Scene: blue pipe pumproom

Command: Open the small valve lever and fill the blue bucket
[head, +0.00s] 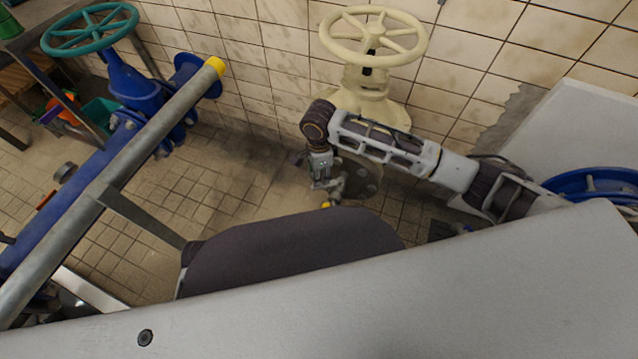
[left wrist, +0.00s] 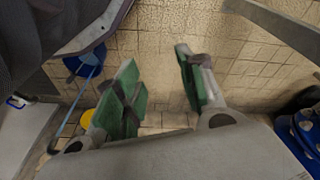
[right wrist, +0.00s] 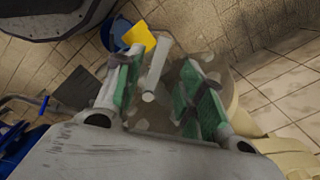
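The small valve's yellow lever (right wrist: 138,36) shows in the right wrist view beside a short grey pipe (right wrist: 155,70). In the head view a bit of yellow (head: 327,205) shows at the small tap below my right gripper (head: 325,185). My right gripper (right wrist: 161,60) is open; the pipe appears between its green-padded fingers, and I cannot tell whether they touch it. The blue bucket (right wrist: 120,30) is partly hidden behind the lever. The blue bucket also shows in the left wrist view (left wrist: 85,60), with its handle. My left gripper (left wrist: 156,56) is open and empty above the tiled floor.
A cream handwheel (head: 373,37) stands over the small tap against the tiled wall. At left are a blue pipe (head: 60,210), a grey pipe with a yellow end (head: 150,125) and a teal handwheel (head: 90,28). Tiled floor (head: 190,195) lies clear between.

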